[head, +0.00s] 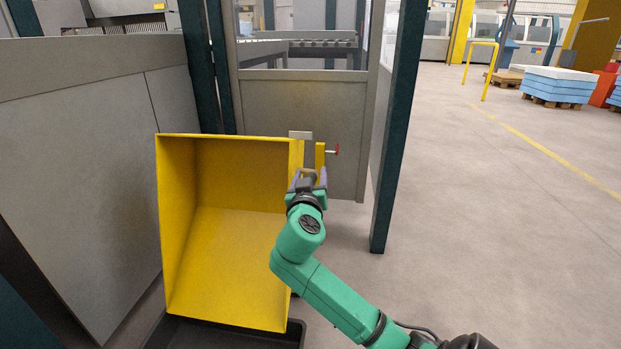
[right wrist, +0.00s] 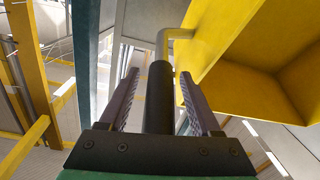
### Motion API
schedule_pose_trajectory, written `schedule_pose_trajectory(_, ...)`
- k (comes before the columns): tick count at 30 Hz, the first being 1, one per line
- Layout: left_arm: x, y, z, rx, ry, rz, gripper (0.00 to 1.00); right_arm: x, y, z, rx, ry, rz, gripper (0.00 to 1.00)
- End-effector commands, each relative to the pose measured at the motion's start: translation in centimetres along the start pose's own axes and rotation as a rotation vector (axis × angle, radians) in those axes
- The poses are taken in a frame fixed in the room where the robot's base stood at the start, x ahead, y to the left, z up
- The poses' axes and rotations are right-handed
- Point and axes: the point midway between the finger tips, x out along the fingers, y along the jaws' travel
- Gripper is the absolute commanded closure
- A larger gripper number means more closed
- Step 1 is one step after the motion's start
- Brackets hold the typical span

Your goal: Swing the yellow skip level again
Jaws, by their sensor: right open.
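The yellow skip (head: 240,250) is tipped, its open mouth facing me, and it looks empty inside. Its yellow side also shows at the upper right of the right wrist view (right wrist: 235,50). A bent bar (right wrist: 163,42) comes off the skip and ends in a black handle grip (right wrist: 158,100). My right gripper (head: 308,178) is at the skip's upper right edge. In the right wrist view its jaws (right wrist: 158,78) are open, one finger on each side of the black grip, with gaps showing. My left gripper is not in view.
A black tray (head: 225,335) lies under the skip. A yellow bracket with a red-tipped pin (head: 333,151) stands just behind my right gripper. A grey panel wall (head: 90,170) is close on the left, and a dark post (head: 396,130) stands right.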

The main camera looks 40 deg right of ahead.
Motion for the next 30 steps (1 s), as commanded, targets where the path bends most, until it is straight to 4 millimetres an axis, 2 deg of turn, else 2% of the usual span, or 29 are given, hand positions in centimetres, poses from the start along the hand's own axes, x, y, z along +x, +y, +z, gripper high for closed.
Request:
schedule_pose_trajectory(8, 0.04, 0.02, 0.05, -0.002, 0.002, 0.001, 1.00, 0.59, 0.01, -0.01, 0.001, -0.001, -0.001, 0.36)
schedule_pose_trajectory(9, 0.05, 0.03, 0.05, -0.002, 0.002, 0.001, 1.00, 0.58, 0.01, -0.01, 0.001, -0.001, -0.001, 0.39)
schedule_pose_trajectory(14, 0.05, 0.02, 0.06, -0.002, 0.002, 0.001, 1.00, 0.56, 0.00, 0.00, 0.000, -0.001, -0.001, 1.00)
schedule_pose_trajectory(30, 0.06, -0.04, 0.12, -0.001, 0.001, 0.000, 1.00, 0.52, -0.02, 0.04, -0.001, -0.001, -0.001, 1.00)
